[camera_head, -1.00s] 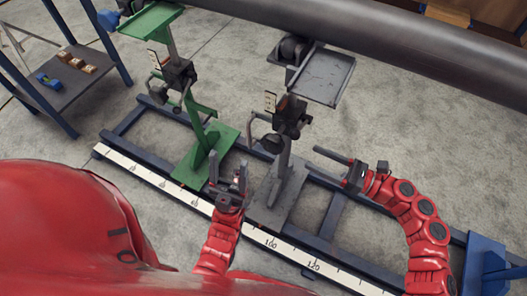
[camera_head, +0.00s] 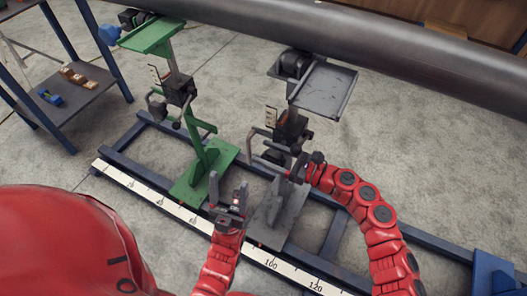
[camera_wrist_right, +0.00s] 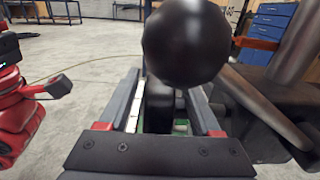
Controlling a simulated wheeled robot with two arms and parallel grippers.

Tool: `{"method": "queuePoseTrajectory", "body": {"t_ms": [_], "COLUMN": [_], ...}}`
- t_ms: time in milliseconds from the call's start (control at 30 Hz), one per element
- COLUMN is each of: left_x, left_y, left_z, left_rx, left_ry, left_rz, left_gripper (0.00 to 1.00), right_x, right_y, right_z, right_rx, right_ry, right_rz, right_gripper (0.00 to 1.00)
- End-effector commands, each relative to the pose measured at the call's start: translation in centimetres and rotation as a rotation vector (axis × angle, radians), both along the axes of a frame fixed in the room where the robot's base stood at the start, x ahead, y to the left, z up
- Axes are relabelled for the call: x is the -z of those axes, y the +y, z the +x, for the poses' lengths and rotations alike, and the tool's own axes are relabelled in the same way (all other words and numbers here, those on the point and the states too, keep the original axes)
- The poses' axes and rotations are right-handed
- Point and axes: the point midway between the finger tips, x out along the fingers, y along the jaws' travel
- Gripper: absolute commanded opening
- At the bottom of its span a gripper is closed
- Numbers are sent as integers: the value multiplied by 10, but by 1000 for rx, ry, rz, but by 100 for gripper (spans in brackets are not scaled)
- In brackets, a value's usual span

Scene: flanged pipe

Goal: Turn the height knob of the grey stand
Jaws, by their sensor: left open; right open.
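The grey stand has a flat tray (camera_head: 325,90), a dark clamp block (camera_head: 291,128) on its post and a base plate (camera_head: 278,212). My right gripper (camera_head: 273,159) is open beside the post, just below the clamp block. In the right wrist view a round black knob (camera_wrist_right: 187,42) looms large in front of the open fingers (camera_wrist_right: 160,112). I cannot tell whether the knob is between the fingertips or touching them. The grey post (camera_wrist_right: 300,50) shows at the right there. My left gripper (camera_head: 228,195) is open and empty, in front of the grey stand's base.
A green stand (camera_head: 205,165) stands to the left on the same blue rail frame (camera_head: 130,178). A white scale (camera_head: 170,205) runs along the front. A large dark pipe (camera_head: 400,55) crosses above. A shelf table (camera_head: 75,90) stands at the far left.

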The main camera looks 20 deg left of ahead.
Motion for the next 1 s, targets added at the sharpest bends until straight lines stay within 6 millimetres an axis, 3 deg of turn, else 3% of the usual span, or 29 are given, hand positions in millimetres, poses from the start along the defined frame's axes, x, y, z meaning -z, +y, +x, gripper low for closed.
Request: {"method": "queuePoseTrajectory", "body": {"t_ms": [133, 433, 800, 1000], "left_x": [1, 1, 1, 2], "left_y": [0, 0, 0, 0], "left_z": [0, 0, 0, 0], "left_rx": [0, 0, 0, 0], "left_ry": [0, 0, 0, 0], "left_rz": [0, 0, 0, 0], "left_gripper": [65, 65, 65, 65], "right_x": [1, 1, 0, 1], "right_y": [11, 14, 14, 13], "right_z": [2, 3, 2, 3], "right_rx": [2, 1, 1, 1], "right_ry": [1, 1, 0, 0], "right_rz": [-1, -1, -1, 0], "right_gripper": [65, 65, 0, 0]}}
